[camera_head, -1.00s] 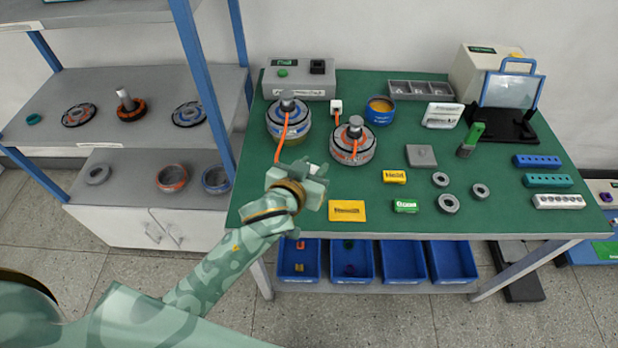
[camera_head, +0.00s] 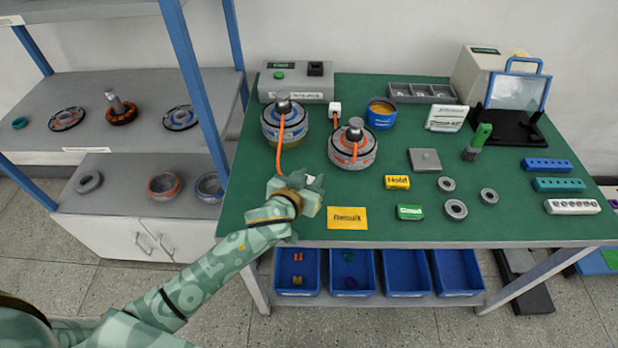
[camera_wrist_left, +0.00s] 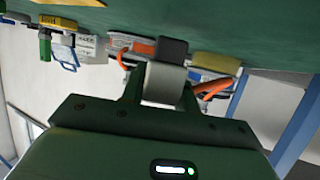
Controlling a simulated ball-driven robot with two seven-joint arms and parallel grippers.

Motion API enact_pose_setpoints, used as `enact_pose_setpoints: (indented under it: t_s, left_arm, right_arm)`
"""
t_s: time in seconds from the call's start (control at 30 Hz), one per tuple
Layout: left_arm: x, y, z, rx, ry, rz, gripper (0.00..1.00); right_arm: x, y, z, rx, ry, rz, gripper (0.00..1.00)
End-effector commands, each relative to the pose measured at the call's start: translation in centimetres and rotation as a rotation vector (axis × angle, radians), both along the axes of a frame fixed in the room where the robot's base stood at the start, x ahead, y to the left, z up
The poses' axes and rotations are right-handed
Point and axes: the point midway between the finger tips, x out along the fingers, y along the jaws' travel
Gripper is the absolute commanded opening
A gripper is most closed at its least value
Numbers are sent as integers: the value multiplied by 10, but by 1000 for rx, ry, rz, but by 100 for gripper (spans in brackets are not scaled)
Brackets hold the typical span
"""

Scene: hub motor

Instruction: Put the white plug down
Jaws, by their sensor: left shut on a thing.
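My left gripper (camera_head: 312,184) is over the front left of the green table, in front of the two hub motors. In the left wrist view its fingers (camera_wrist_left: 162,92) are shut on a pale plug (camera_wrist_left: 164,80), with a dark block right beyond it. An orange cable runs from the left hub motor (camera_head: 284,122) down to this gripper, and orange cable shows beside the fingers in the wrist view. In the head view my gripper mostly hides the held plug. A second white plug (camera_head: 335,107) sits behind the right hub motor (camera_head: 352,148), on its own orange cable.
A yellow Result card (camera_head: 347,218) lies right of my wrist, with a yellow Hold block (camera_head: 397,182) and a green Good block (camera_head: 410,212) farther right. A grey tester box (camera_head: 296,86) stands at the back left. Bare table lies between gripper and motors.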

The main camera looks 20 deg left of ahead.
Motion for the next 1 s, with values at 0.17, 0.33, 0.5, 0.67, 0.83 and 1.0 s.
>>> enact_pose_setpoints:
  t_s: [0.17, 0.33, 0.5, 0.67, 0.83, 1.0]
  left_arm:
    - [0, 0, -7, 0, 1, 1, 0]
    - [0, 0, -12, 0, 2, 1, 0]
    - [0, 0, -12, 0, 1, 1, 50]
    - [0, 0, -11, 0, 1, 1, 52]
    - [0, 0, -8, 1, 0, 1, 52]
    - [-14, 1, 9, -1, 2, -1, 52]
  right_arm:
    - [-1, 0, -3, 0, 2, 0, 0]
    - [-1, 0, -5, 0, 3, 0, 0]
    - [-1, 0, -4, 0, 3, 0, 0]
    - [-1, 0, -4, 0, 3, 0, 0]
    - [-1, 0, -3, 0, 2, 0, 0]
    - [3, 1, 8, 1, -6, 0, 0]
